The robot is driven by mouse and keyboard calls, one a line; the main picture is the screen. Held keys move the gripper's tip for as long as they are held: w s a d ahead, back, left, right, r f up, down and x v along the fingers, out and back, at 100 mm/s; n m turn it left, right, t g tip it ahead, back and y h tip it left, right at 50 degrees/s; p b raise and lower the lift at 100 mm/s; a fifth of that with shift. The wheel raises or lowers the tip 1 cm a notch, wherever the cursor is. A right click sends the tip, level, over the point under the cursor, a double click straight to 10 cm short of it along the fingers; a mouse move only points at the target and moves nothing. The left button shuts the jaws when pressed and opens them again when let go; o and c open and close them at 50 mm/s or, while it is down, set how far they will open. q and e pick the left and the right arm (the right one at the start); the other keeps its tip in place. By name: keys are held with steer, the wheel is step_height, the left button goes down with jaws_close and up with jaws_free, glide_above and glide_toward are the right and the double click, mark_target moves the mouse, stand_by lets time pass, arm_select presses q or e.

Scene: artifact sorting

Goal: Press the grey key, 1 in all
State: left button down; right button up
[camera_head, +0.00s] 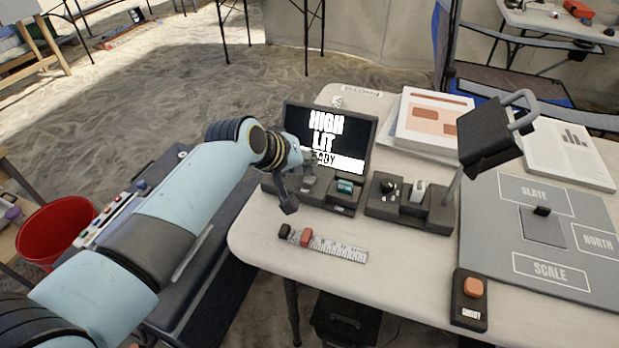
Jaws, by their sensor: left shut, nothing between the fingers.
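A dark key box (322,200) stands in front of a black screen (368,140) with white lettering, partly hidden by my arm. A teal key (345,187) shows on the right part of the box. A grey block-like piece (310,173) shows at the box's left part, right by my gripper; I cannot clearly tell whether it is the grey key or touched by my gripper. My left gripper (289,206) is shut and empty, pointing down at the box's left front edge. My right gripper is not in view.
Right of the key box is a dark box (410,212) with a black knob and a pale switch. A ruler (340,250) with sliders lies in front. An orange-button box (470,300), a grey sorting mat (485,245) and a post-mounted device (488,135) are at right.

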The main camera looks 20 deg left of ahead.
mark_target(306, 178)
arm_select(q)
steer(key=shift+f, duration=0.2)
steer(key=shift+f, duration=0.25)
steer(key=shift+f+b, duration=0.3)
steer(key=shift+f, duration=0.15)
stand_by(0.6)
steer(key=shift+r, duration=0.1)
steer(key=shift+r+p, duration=0.8)
steer(key=shift+p, duration=0.2)
step_height(306, 178, up, 5)
steer(key=p, duration=0.5)
steer(key=shift+s, duration=0.1)
stand_by(0.5)
